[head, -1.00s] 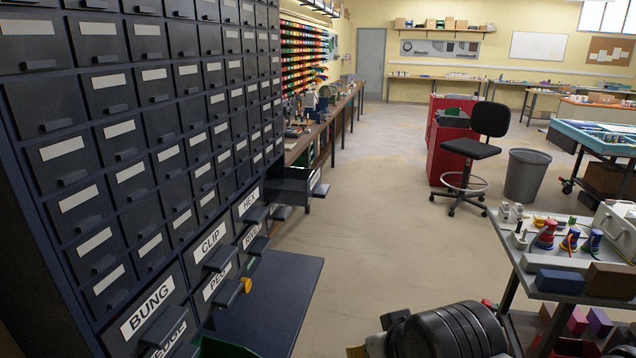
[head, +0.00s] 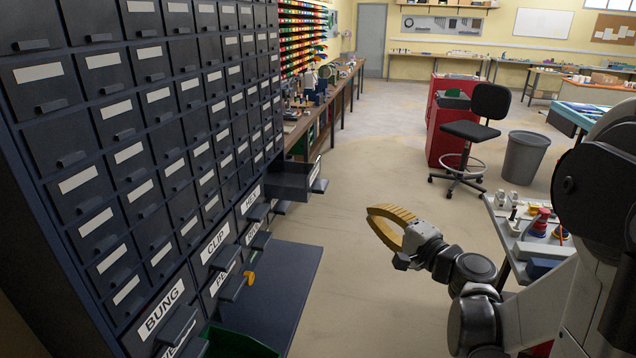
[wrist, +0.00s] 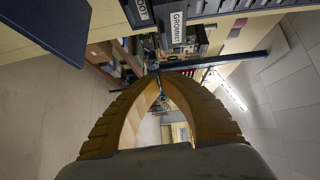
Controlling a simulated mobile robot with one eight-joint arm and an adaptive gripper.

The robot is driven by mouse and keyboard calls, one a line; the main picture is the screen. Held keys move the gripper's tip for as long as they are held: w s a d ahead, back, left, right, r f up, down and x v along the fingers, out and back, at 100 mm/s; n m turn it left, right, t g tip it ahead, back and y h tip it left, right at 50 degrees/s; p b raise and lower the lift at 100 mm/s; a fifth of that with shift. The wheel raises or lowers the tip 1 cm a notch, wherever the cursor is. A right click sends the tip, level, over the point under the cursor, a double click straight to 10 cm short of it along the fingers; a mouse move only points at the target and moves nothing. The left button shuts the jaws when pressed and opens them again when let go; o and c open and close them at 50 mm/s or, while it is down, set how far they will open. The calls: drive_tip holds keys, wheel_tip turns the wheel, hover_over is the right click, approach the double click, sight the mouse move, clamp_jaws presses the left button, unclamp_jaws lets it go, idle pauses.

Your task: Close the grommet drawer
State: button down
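The grommet drawer (wrist: 178,30) shows its GROMMET label at the top of the wrist view. In the head view a drawer (head: 285,181) stands pulled out at the far end of the cabinet's lower rows; it appears to be the same one, but its label cannot be read there. My gripper (head: 371,213) has yellow curved fingers and is in the air to the right of and nearer than that drawer, apart from it. In the wrist view its fingertips (wrist: 160,74) meet, with nothing held between them.
The dark drawer cabinet (head: 130,150) fills the left side. A flat dark shelf (head: 285,290) juts from its base, with a green bin (head: 238,343) in front. A small table (head: 500,225), stool (head: 470,133) and waste bin (head: 526,160) stand at right. The middle floor is clear.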

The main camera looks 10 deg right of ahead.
drive_tip(key=a+b+x, duration=0.1)
drive_tip(key=x, duration=1.1)
drive_tip(key=shift+a+r+b, duration=0.35)
drive_tip(key=shift+a+b, duration=0.05)
drive_tip(key=shift+a, duration=0.05)
drive_tip(key=shift+w+a, duration=0.1)
drive_tip(key=shift+w, duration=0.05)
drive_tip(key=b, duration=0.1)
approach(291, 175)
drive_tip(key=w+a, duration=0.3)
drive_tip(key=shift+a+f, duration=0.15)
drive_tip(key=shift+a, duration=0.2)
drive_tip(key=shift+d, duration=0.1)
